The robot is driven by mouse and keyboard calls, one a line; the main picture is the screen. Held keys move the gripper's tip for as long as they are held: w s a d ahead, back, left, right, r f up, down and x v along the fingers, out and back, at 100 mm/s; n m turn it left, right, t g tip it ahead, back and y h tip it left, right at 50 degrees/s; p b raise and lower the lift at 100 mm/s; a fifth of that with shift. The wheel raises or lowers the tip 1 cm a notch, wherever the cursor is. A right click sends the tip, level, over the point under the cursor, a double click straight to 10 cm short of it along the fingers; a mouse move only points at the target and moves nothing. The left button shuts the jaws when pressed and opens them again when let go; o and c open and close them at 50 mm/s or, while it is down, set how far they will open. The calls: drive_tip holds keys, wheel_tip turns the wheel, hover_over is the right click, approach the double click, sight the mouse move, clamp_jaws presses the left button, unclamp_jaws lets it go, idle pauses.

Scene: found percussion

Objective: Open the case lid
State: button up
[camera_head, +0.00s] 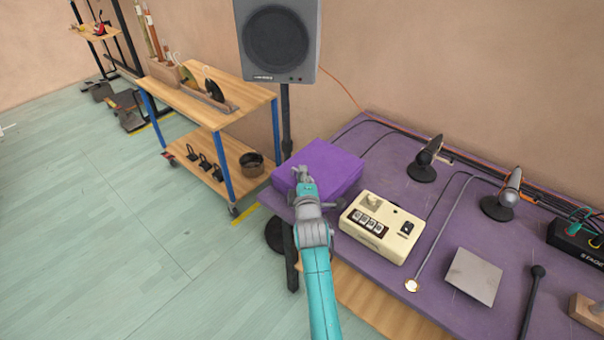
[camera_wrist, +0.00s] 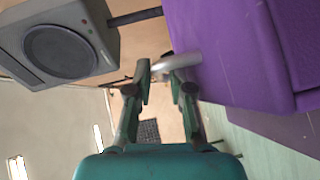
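The purple case (camera_head: 325,162) sits on the left end of the purple-covered table, its lid lying shut. It fills the upper right of the wrist view (camera_wrist: 235,50). A silver curved handle (camera_wrist: 184,61) sticks out from the case between and just beyond my fingertips. My gripper (camera_head: 303,180) is at the front left side of the case. In the wrist view my gripper (camera_wrist: 160,78) has its two fingers apart, with a gap between the tips beside the handle. Whether a finger touches the handle is hard to tell.
A cream drum machine (camera_head: 382,226) stands right of the case, close to my arm. Microphones (camera_head: 425,158), cables and a grey square plate (camera_head: 473,276) lie further right. A speaker (camera_head: 278,40) on a stand rises behind the case. A wooden cart (camera_head: 205,105) stands left; the floor (camera_head: 110,210) there is clear.

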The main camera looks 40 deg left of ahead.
drive_tip(key=shift+w+a, duration=0.4)
drive_tip(key=shift+w, duration=0.05)
clamp_jaws()
